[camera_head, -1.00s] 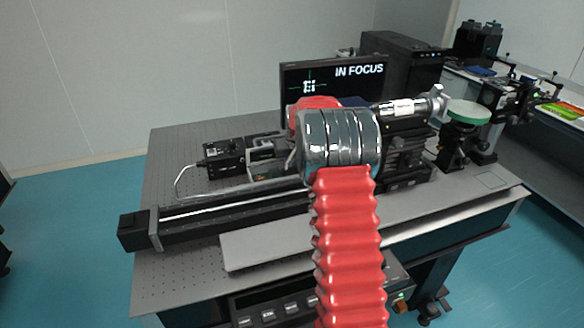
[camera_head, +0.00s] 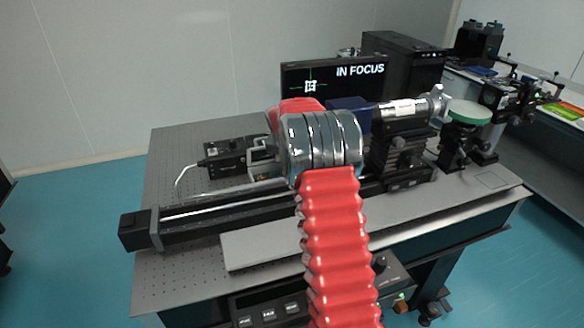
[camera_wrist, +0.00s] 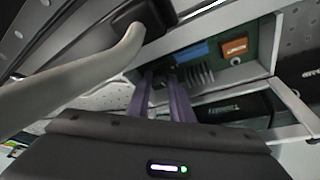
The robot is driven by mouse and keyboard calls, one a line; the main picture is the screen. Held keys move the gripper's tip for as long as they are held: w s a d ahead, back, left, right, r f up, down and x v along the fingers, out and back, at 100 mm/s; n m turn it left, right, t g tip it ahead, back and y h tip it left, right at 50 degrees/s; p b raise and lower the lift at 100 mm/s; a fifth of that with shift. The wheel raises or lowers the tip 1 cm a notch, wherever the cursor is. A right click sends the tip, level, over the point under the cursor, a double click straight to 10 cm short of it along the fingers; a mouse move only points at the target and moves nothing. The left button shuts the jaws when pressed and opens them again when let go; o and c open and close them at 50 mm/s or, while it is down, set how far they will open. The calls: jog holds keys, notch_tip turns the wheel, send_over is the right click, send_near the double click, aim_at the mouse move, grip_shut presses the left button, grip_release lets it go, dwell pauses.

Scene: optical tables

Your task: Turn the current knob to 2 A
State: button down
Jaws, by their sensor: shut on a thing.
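In the wrist view the two purple-grey fingers of my gripper (camera_wrist: 163,98) reach forward to an open light-grey housing with a green circuit board (camera_wrist: 265,45). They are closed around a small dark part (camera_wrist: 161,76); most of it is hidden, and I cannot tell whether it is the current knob. No scale or 2 A mark is readable there. In the head view my red and grey arm hides my gripper. A round black knob (camera_head: 380,261) shows on a dark panel below the table's front edge; its label is too small to read.
A blue block (camera_wrist: 194,52) and an orange block (camera_wrist: 236,47) sit on the board beside metal fins. A thick grey cable (camera_wrist: 75,83) curves close by my fingers. On the perforated table (camera_head: 185,275) stand a long rail (camera_head: 200,222) and a monitor (camera_head: 300,80) reading IN FOCUS.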

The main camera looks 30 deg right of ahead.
jog(key=shift+w+m+g, duration=0.1)
jog(key=shift+m+g, duration=0.3)
jog(key=shift+m, duration=0.7)
jog(key=shift+a, duration=0.1)
jog(key=c, duration=1.8)
grip_release()
jog(key=shift+c, duration=0.2)
jog(key=v, duration=1.3)
jog(key=shift+a+r, duration=0.25)
jog(key=shift+a, duration=0.15)
